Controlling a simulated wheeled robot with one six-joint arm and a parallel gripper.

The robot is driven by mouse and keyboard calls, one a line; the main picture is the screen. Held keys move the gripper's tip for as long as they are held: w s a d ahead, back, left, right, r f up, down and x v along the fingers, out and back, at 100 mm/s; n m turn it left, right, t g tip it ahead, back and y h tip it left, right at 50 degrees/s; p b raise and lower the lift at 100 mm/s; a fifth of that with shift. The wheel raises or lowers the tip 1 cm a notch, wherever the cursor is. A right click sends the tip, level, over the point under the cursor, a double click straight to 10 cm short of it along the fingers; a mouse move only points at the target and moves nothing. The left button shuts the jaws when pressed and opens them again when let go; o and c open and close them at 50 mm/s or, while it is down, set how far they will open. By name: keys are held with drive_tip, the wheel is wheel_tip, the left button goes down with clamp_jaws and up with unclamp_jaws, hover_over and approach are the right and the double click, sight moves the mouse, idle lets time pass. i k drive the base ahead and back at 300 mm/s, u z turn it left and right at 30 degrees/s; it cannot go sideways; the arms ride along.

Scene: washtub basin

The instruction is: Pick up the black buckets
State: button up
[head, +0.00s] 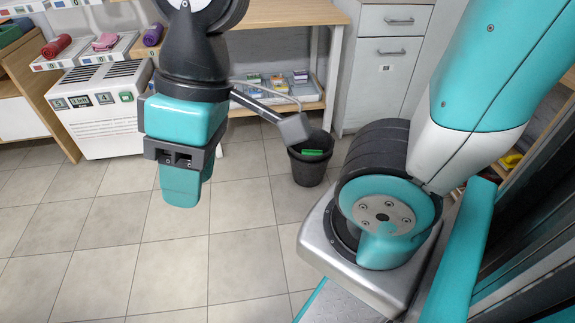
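A black bucket (308,168) stands upright on the tiled floor, just right of the picture's centre, in front of the wooden table. Something green shows inside it. A grey block on a bar from my arm covers part of its left rim. I see only this one black bucket and cannot tell whether others are stacked in it. My gripper (182,192) hangs pointing down to the left of the bucket, apart from it. Its fingers appear as one teal block from this angle, so their opening is hidden. Nothing shows in its grip.
A wooden table (290,13) with a low shelf of small boxes (277,82) stands behind the bucket. A white cabinet (383,55) is right of it. A white crate-like unit (103,115) stands at the left, below display trays (105,47). The tiled floor (110,235) in front is clear.

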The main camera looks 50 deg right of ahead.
sight(308, 171)
drive_tip(key=z, duration=0.15)
drive_tip(key=i, duration=0.85)
drive_tip(key=z, duration=1.1)
drive_tip(key=i, duration=0.75)
drive_tip(key=z, duration=0.75)
